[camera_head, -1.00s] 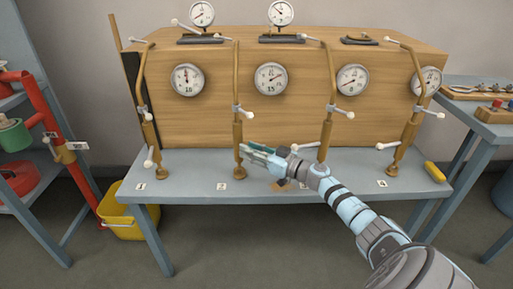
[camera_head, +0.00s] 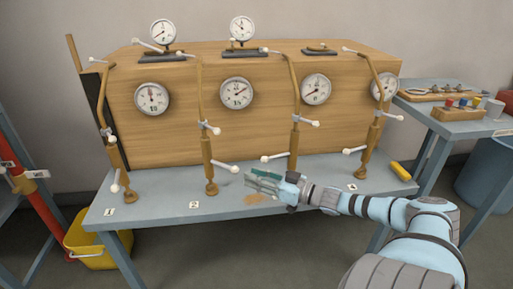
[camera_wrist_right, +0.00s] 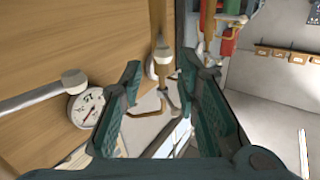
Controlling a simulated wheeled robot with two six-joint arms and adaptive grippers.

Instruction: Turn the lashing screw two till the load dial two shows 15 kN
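Lashing screw two (camera_head: 207,150) is the upright brass screw behind the label 2, with its foot on the bench. Its lower lever (camera_head: 221,166) points right and ends in a white knob. Load dial two (camera_head: 237,93) is the round white dial with 15 below its centre, on the wooden case right of that screw. Its needle is too small to read surely. My right gripper (camera_head: 262,183) is right of the lever, over the bench. In the right wrist view the gripper (camera_wrist_right: 160,85) has its fingers apart, with a white-ended rod (camera_wrist_right: 162,58) seen between them. My left gripper is out of view.
Other brass screws (camera_head: 294,135) and dials (camera_head: 316,88) stand close along the wooden case (camera_head: 260,135). Their levers with white knobs stick out. A yellow bucket (camera_head: 90,246) is below left. A yellow object (camera_head: 400,171) lies at the bench's right end.

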